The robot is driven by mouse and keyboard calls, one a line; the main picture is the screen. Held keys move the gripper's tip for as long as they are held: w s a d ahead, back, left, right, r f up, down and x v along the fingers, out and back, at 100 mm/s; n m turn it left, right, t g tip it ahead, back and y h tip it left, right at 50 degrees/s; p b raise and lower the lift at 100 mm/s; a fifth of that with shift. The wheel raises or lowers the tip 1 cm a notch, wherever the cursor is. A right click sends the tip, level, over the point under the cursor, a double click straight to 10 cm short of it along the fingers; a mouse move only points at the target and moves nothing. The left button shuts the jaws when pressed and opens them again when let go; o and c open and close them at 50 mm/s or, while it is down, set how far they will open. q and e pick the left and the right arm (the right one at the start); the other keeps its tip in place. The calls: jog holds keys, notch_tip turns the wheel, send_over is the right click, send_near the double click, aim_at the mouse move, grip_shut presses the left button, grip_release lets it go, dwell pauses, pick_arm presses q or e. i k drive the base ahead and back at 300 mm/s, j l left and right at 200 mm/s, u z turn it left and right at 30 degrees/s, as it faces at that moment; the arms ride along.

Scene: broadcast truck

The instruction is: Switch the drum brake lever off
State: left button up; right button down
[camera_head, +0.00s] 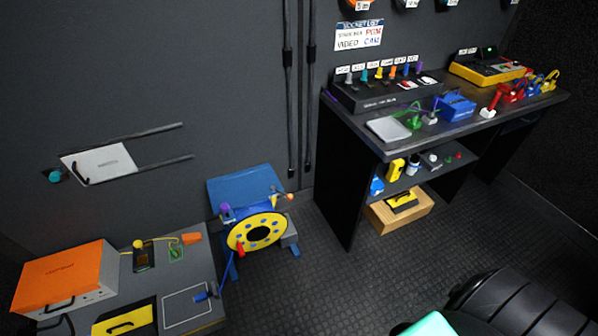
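The cable drum (258,232) stands on the floor left of centre. It has a yellow face with blue dots, a dark hub and a blue frame (245,186). A small lever with an orange knob (290,196) sticks out at its upper right. A red handle (240,249) is at the drum's lower left edge, and a purple part (226,209) is at its upper left. I cannot tell for sure which of these is the brake lever or how it is set.
A grey bench (205,262) with an orange case (62,276) and a yellow panel stands left of the drum. A dark desk (385,143) with devices stands right. A wooden box (398,212) sits beneath it. The ribbed floor (340,280) before the drum is clear.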

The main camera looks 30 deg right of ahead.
aim_at(289, 196)
jog(key=z, duration=0.75)
